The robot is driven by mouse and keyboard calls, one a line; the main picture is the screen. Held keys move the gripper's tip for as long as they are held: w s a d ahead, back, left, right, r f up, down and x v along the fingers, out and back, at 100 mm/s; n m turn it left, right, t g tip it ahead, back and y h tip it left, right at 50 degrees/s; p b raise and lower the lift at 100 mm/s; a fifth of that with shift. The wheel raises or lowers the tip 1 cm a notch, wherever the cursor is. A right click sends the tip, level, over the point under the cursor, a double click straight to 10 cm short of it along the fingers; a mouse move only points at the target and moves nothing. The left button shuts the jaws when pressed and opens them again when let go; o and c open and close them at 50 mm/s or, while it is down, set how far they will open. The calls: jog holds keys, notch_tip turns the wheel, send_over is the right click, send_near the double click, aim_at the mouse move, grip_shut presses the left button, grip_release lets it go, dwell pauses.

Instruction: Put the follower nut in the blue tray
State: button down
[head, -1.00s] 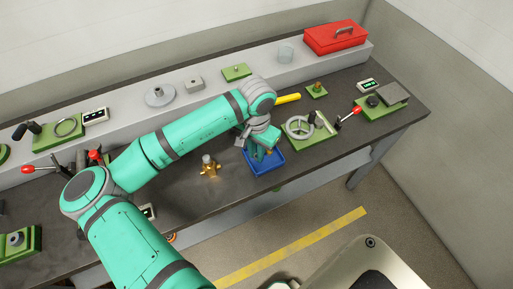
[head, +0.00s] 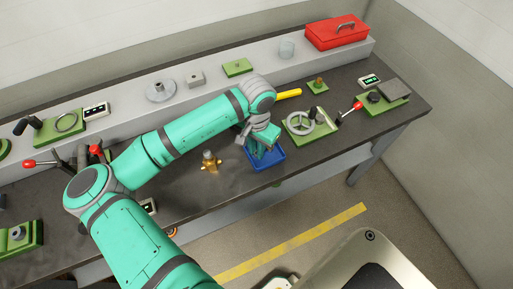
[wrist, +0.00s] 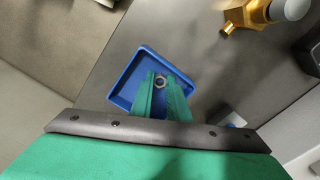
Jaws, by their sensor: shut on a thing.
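The blue tray (head: 277,161) lies on the dark bench near its front edge, and it also shows in the wrist view (wrist: 124,80). My gripper (head: 266,153) is over the tray, pointing down. In the wrist view my gripper (wrist: 161,88) has its green fingers shut on the follower nut (wrist: 160,80), a small grey metal hexagonal nut with a hole. The nut appears within the tray's outline. I cannot tell whether it touches the tray floor. In the head view the fingers largely hide the nut.
A brass fitting with a grey cap (head: 210,162) stands left of the tray. A green plate with a handwheel (head: 300,123) is close on its right. A yellow bar (head: 288,94) lies behind my wrist. A red toolbox (head: 337,33) sits on the raised shelf.

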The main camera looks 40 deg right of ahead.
jog(key=shift+f, duration=0.25)
jog(key=c, duration=1.6)
grip_release()
jog(key=shift+s+d, duration=0.1)
